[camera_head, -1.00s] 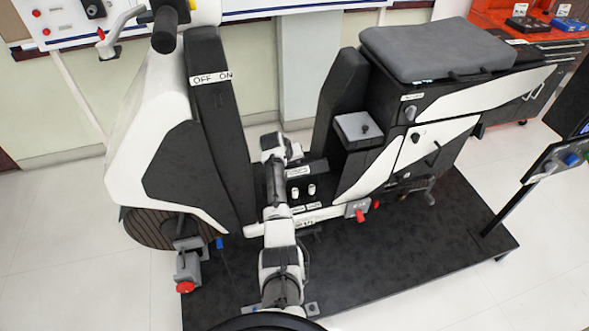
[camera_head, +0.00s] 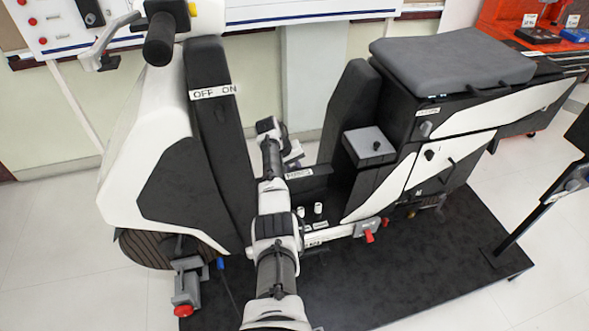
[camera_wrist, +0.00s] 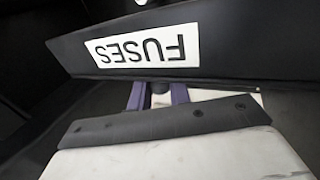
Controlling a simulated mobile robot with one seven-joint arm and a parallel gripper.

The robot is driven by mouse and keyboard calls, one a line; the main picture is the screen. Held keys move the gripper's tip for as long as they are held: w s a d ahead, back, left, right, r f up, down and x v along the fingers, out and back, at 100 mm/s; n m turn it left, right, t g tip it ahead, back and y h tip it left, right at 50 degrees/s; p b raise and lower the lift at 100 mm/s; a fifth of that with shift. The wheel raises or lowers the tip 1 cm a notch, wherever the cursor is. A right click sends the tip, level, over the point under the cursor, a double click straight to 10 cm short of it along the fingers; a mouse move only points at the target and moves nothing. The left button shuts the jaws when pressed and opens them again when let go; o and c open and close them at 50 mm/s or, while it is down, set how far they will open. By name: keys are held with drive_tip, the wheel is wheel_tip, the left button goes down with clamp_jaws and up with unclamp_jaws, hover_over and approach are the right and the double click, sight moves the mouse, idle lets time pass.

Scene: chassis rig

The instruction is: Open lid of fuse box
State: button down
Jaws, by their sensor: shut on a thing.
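The fuse box lid (camera_wrist: 190,45) is a dark panel with a white FUSES label, upside down across the upper part of the wrist view. In the head view a small white label (camera_head: 299,173) marks the fuse box between the front column and the seat. My gripper (camera_wrist: 160,93) shows purple-grey fingers just below the lid. They are shut on a small dark part, seemingly the lid's knob or handle, mostly hidden by the lid edge and my gripper body. In the head view my arm reaches over the footwell, and its fingers are hard to make out.
The black front column (camera_head: 214,140) with its OFF/ON label stands left of my arm. The seat (camera_head: 455,60) and a grey-topped box (camera_head: 368,145) are on the right.

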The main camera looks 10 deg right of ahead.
drive_tip(key=c, duration=1.3)
unclamp_jaws()
drive_tip(key=shift+c, duration=0.2)
drive_tip(key=shift+r, duration=0.1)
drive_tip(key=v, duration=0.7)
drive_tip(key=shift+r+b, duration=0.15)
drive_tip(key=shift+b, duration=0.15)
drive_tip(key=shift+a, duration=0.1)
